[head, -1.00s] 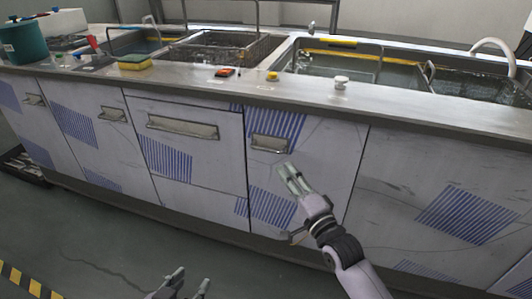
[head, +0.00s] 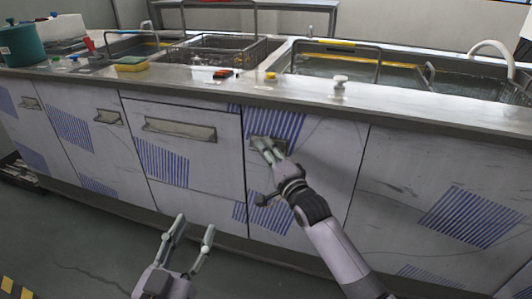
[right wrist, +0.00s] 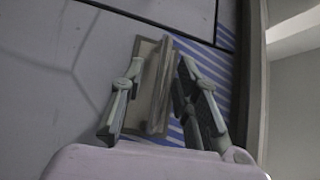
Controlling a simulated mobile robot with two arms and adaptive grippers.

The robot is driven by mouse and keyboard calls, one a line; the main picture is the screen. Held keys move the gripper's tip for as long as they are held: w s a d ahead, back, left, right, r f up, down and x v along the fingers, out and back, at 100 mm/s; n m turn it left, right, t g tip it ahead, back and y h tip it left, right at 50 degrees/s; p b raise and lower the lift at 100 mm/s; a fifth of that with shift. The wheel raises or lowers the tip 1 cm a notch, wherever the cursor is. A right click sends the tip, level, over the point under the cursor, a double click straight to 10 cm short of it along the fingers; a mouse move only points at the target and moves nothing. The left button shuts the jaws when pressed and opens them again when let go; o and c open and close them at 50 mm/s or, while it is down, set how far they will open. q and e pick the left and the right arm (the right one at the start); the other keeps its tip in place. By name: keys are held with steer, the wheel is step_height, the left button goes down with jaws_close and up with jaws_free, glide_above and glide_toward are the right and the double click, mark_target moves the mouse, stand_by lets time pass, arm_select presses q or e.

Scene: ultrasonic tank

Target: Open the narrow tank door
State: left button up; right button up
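The narrow tank door (head: 325,150) is a grey panel with blue striped patches, below the counter right of the wider drawer-like front. It looks shut. Its metal handle (head: 254,145) is near its upper left and is partly hidden by my right gripper (head: 264,144). In the right wrist view the handle (right wrist: 158,85) stands between the two fingers of my right gripper (right wrist: 155,100). The fingers are apart, one on each side of the handle, with visible gaps. My left gripper (head: 190,236) is open and empty, low in front of the cabinets.
The counter (head: 300,92) has sinks with baskets above the doors. A white knob (head: 340,81), a yellow item (head: 270,75) and a red-black item (head: 223,73) lie near its front edge. Other handled fronts, such as the wide one (head: 180,129), are left. The floor in front is clear.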

jaws_close()
stand_by(0.3)
stand_by(0.6)
